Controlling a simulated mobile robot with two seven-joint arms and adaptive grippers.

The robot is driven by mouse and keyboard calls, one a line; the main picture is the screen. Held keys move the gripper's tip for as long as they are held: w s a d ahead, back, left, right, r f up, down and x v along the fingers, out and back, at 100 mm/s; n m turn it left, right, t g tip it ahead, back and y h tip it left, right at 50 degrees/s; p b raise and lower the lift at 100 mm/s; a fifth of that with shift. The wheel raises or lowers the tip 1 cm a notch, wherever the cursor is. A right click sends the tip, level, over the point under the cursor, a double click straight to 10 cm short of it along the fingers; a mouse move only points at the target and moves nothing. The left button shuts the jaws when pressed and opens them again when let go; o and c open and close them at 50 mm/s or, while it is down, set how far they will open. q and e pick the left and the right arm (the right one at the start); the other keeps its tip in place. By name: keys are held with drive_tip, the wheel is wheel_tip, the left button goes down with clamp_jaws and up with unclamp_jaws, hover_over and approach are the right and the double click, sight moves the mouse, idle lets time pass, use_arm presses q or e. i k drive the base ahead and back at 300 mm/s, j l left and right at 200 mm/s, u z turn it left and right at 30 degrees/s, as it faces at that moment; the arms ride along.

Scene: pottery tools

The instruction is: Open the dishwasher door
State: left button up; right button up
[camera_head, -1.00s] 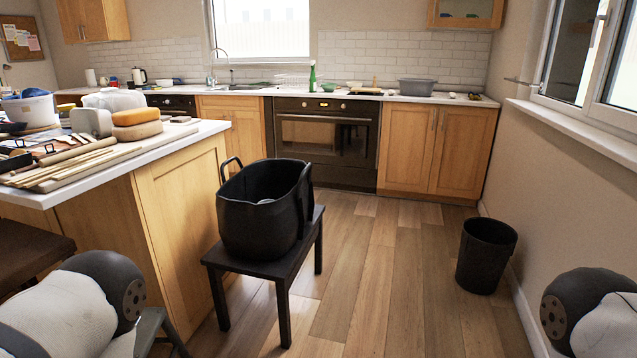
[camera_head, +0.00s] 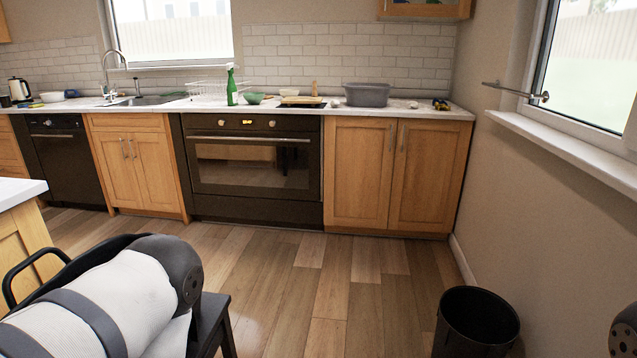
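A black appliance with a dark front (camera_head: 66,162), which looks like the dishwasher, is built in under the counter at the left, left of the sink cabinet. Its door looks shut, with a control strip along the top. My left arm shows at the lower left, well in front of the appliance and apart from it. Only a small part of my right arm shows at the lower right edge. Neither gripper is in view.
A black oven (camera_head: 255,170) sits between wooden cabinets. A black tub on a dark stool (camera_head: 212,325) is partly behind my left arm. A black bin (camera_head: 475,322) stands near the right wall. An island corner (camera_head: 20,192) is at left. The wooden floor between is clear.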

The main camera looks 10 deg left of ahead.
sight(65, 154)
drive_tip(key=i+u, duration=0.15)
drive_tip(key=i, duration=0.45)
drive_tip(key=i+u, duration=0.15)
drive_tip(key=i, duration=0.45)
drive_tip(key=i+l+u, duration=0.1)
drive_tip(key=i, duration=0.45)
drive_tip(key=i+l+u, duration=0.15)
drive_tip(key=i, duration=0.45)
drive_tip(key=i+j+u, duration=0.2)
drive_tip(key=i+u, duration=0.3)
drive_tip(key=i, duration=0.15)
drive_tip(key=i+u, duration=0.5)
drive_tip(key=i+l+u, duration=0.5)
drive_tip(key=i, duration=0.2)
drive_tip(key=i+j+u, duration=0.2)
drive_tip(key=i+j, duration=0.15)
drive_tip(key=i, duration=0.3)
drive_tip(key=i+j+u, duration=0.25)
drive_tip(key=i, duration=0.4)
drive_tip(key=i+u, duration=0.2)
drive_tip(key=i, duration=0.5)
